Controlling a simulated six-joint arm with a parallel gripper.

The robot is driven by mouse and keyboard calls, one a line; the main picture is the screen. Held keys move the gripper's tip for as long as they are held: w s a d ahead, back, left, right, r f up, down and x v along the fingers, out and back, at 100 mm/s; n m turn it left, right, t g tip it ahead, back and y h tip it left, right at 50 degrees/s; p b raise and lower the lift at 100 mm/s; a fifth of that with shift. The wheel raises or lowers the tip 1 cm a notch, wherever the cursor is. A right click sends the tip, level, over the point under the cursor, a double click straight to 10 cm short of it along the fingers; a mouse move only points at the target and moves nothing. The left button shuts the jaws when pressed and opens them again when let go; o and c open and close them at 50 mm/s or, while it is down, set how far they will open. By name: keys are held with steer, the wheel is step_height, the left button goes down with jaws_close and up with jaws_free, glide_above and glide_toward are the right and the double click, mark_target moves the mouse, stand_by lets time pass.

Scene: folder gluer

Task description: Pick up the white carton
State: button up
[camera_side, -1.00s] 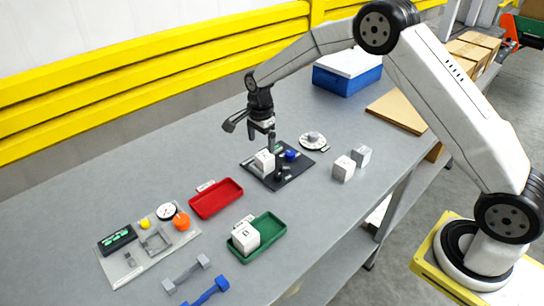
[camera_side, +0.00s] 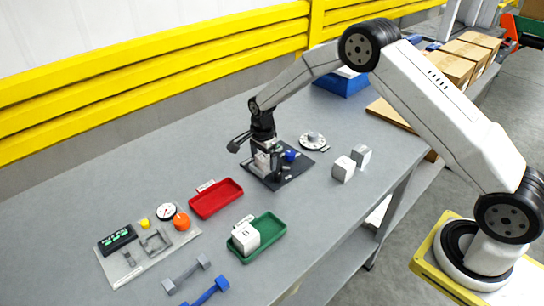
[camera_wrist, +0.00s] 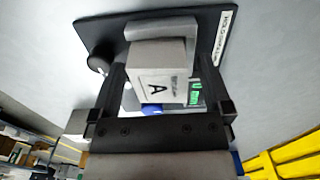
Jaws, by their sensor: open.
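A white carton (camera_side: 261,161) stands on a small black plate (camera_side: 284,181) in the side view. In the wrist view the carton (camera_wrist: 158,78) shows a face with a letter A and small print. My gripper (camera_side: 264,152) is lowered over it, with its fingers open. In the wrist view one finger of my gripper (camera_wrist: 162,72) is on each side of the carton. I cannot tell whether either finger touches it. In the side view the gripper partly hides the carton.
A blue knob (camera_side: 290,156) sits on the black plate close to my gripper. Another white carton (camera_side: 245,237) is in the green tray (camera_side: 272,241). Two pale boxes (camera_side: 344,169) stand to the right.

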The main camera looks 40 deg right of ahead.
mark_target(264, 156)
steer(key=shift+f, duration=0.1)
stand_by(0.4)
steer(key=c, duration=1.3)
steer(key=shift+r, duration=0.65)
step_height(264, 156, up, 2)
steer(key=shift+s+r, duration=1.6)
steer(key=shift+s, duration=0.75)
steer(key=shift+s+r, duration=1.65)
steer(key=shift+s, duration=0.65)
steer(key=shift+s+r, duration=1.6)
steer(key=shift+s, duration=0.75)
